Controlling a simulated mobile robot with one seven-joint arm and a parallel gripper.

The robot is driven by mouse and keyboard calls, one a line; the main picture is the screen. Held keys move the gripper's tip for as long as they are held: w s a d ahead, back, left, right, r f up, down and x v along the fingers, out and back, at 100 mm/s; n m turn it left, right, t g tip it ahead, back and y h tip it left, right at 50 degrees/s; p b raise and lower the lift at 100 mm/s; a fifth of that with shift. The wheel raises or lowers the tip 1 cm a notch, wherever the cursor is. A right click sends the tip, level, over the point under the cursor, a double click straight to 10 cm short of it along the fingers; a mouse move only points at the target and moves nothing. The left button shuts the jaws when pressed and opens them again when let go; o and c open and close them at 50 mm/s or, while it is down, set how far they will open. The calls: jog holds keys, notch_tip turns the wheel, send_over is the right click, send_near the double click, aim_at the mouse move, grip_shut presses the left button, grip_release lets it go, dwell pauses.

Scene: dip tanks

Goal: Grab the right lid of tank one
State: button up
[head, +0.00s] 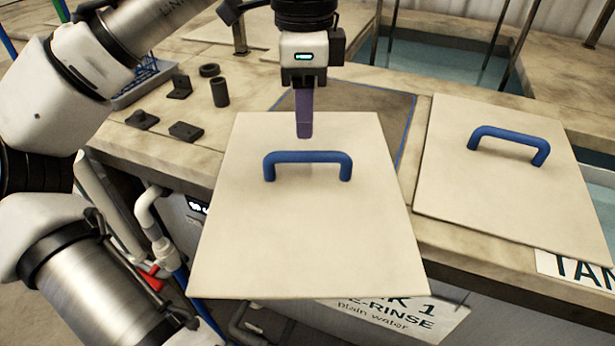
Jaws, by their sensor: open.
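Two flat cream lids with blue bar handles are in the head view.
The tank 1 sign (410,318) is partly covered by the lid. Small dark parts, including a cylinder (220,92) and a ring (209,70), stand on the ledge at left. Open water (440,62) shows at the back right. Pipes with a red valve (152,278) run below left.

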aim_at(307, 152)
notch_tip(307, 152, down, 4)
jog(key=shift+r, duration=0.1)
jog(key=shift+w+d+f+p, duration=0.1)
jog(key=shift+f+p, duration=0.05)
jog(key=shift+f, duration=0.75)
jog(key=shift+w+d+f+p, duration=0.1)
jog(key=shift+w+f+p, duration=0.1)
jog(key=shift+f, duration=0.65)
jog(key=shift+w+f+p, duration=0.1)
jog(key=shift+f+p, duration=0.05)
jog(key=shift+f, duration=0.75)
grip_shut()
jog(key=shift+r, duration=0.1)
